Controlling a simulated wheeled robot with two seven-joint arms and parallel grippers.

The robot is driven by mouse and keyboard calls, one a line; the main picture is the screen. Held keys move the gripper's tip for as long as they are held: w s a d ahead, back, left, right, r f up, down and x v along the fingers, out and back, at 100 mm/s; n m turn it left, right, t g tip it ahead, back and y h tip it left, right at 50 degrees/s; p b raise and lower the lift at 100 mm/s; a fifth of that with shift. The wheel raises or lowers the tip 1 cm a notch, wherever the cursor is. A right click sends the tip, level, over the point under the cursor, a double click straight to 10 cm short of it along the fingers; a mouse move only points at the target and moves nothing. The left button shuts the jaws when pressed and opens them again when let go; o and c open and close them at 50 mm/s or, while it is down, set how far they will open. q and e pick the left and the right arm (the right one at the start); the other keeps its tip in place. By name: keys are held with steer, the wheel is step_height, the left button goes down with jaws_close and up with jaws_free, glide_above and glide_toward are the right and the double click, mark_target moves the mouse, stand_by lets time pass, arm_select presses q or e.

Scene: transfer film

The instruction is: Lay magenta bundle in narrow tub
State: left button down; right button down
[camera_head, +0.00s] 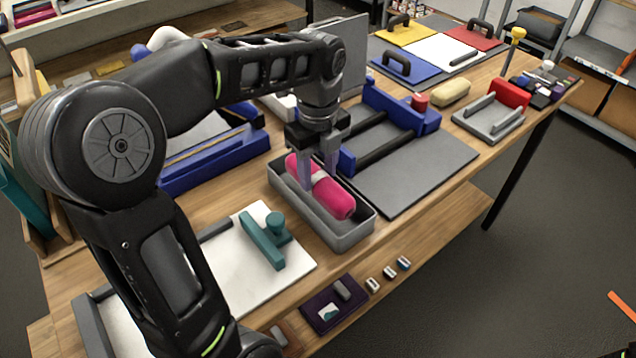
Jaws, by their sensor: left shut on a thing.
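The magenta bundle (335,198) is a rolled pink-magenta cylinder with a pale band around its middle. It lies lengthwise within the walls of the narrow grey tub (350,238) on the wooden table. Whether it rests on the tub floor is hard to tell. My left gripper (319,180) points down over the tub and is shut on the bundle near its pale band. The far end of the bundle is partly hidden by the fingers. My right gripper is not in view.
A white board with a teal handled block (266,240) lies left of the tub. A blue-framed press with a grey plate (425,172) stands close on the right. A blue tray (215,160) is behind left. The table's front edge is just before the tub.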

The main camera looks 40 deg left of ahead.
mark_target(318, 175)
arm_select(q)
steer(key=shift+f, duration=1.85)
steer(key=c, duration=1)
jaws_free()
steer(key=shift+f, duration=0.1)
step_height(318, 175, up, 8)
steer(key=shift+r, duration=0.1)
step_height(318, 175, up, 3)
steer(key=shift+r+p, duration=0.2)
steer(key=shift+p, duration=0.95)
steer(key=shift+r+p, duration=0.35)
steer(key=shift+r, duration=0.05)
